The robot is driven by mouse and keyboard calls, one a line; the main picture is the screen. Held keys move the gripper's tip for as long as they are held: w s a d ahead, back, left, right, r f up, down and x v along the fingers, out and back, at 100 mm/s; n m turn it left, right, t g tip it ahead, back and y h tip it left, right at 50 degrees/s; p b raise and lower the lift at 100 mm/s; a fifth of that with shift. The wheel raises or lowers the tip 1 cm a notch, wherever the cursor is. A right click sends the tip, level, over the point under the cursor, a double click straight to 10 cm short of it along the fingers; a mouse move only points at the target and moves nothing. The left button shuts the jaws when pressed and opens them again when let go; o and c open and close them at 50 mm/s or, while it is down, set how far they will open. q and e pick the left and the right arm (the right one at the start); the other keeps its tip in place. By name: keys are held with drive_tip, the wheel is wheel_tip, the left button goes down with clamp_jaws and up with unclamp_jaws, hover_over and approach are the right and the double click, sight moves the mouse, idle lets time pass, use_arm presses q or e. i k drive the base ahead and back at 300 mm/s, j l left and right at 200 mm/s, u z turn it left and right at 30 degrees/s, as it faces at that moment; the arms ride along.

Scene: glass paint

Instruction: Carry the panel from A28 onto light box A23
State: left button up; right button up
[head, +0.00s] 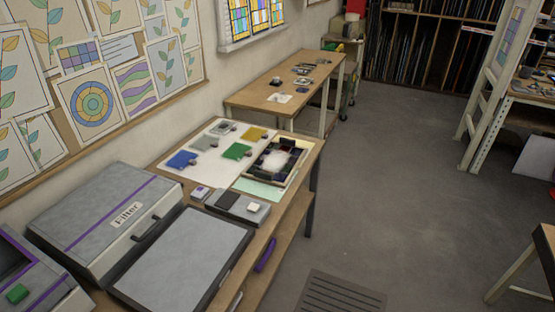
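No label reading A28 or A23 is legible, so I cannot tell which thing is the panel or which is the light box. A dark-framed tray (298,171) with a bright white middle lies at the right of the near table. Blue (182,160), green (237,151) and yellow (255,134) flat pieces lie on a white sheet (168,173) beside it. A flat grey slab with a dark border (185,262) lies at the table's front. Neither of my grippers is in view.
A grey box marked "Filter" (105,220) and a small device (238,206) stand on the near table. A farther table (250,95) holds small items. A floor grate (340,293) lies in front.

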sight(198, 254)
drive_tip(key=i+l+u, duration=0.1)
drive_tip(key=u, duration=0.35)
drive_tip(key=i+l+u, duration=0.15)
drive_tip(key=u, duration=0.3)
drive_tip(key=i+l+u, duration=0.1)
drive_tip(key=l+u, duration=0.15)
drive_tip(key=u, duration=0.25)
drive_tip(key=i+l+u, duration=0.1)
drive_tip(key=l+u, duration=0.15)
drive_tip(key=l, duration=0.25)
drive_tip(key=l+u, duration=0.25)
drive_tip(key=l, duration=0.25)
drive_tip(key=l+u, duration=0.25)
drive_tip(key=l, duration=2.25)
drive_tip(key=l+u, duration=0.1)
drive_tip(key=l, duration=1.35)
drive_tip(key=k, duration=0.05)
